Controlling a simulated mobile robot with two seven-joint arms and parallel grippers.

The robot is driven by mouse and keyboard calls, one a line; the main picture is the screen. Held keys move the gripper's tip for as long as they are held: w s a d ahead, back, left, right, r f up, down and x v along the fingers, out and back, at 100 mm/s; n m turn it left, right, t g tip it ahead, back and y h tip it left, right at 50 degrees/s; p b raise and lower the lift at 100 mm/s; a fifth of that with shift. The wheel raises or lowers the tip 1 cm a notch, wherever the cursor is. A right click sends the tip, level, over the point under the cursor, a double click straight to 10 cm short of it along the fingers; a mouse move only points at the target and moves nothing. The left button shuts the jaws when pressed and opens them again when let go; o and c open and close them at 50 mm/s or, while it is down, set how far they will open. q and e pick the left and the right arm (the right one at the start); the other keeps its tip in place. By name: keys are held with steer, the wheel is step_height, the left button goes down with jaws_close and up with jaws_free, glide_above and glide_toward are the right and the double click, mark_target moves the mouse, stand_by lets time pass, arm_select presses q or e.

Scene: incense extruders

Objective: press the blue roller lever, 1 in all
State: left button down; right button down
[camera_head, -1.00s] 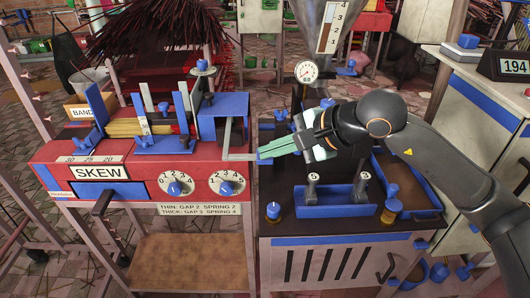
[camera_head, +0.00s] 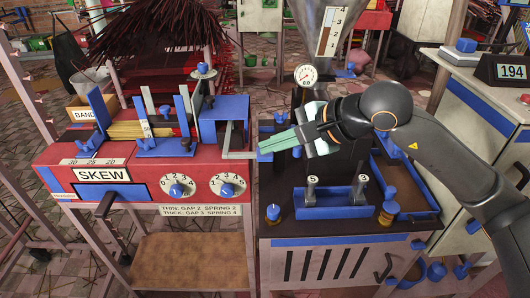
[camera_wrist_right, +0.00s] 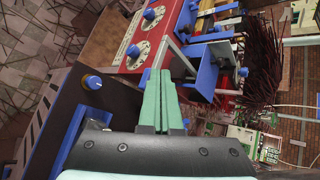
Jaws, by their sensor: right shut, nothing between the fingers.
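A thin grey lever bar (camera_head: 238,155) sticks out to the right from below the blue housing (camera_head: 224,106) on the red SKEW machine. A small blue piece (camera_head: 265,156) shows at its outer end, just under my fingertips; I take it as the blue roller lever. My right gripper (camera_head: 263,147) has green fingers, shut and empty, pointing left at this lever end. I cannot tell whether they touch it. In the right wrist view the shut fingers (camera_wrist_right: 160,74) point toward the red machine, with the blue housing (camera_wrist_right: 208,75) beyond. My left gripper is not in view.
Below my right gripper is a dark-topped bench (camera_head: 275,243) with a blue two-lever block (camera_head: 335,205) and a blue knob (camera_head: 273,212). A hopper (camera_head: 312,20) and gauge (camera_head: 306,75) stand behind. The red machine (camera_head: 140,178) carries two dials.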

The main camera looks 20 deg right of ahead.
steer(key=shift+r, duration=0.15)
steer(key=r+p, duration=0.1)
steer(key=r, duration=0.1)
steer(key=s+r+p, duration=0.1)
steer(key=r, duration=0.1)
steer(key=shift+s+a+r+p, duration=0.2)
steer(key=shift+r+p, duration=0.1)
steer(key=shift+p, duration=0.1)
stand_by(0.7)
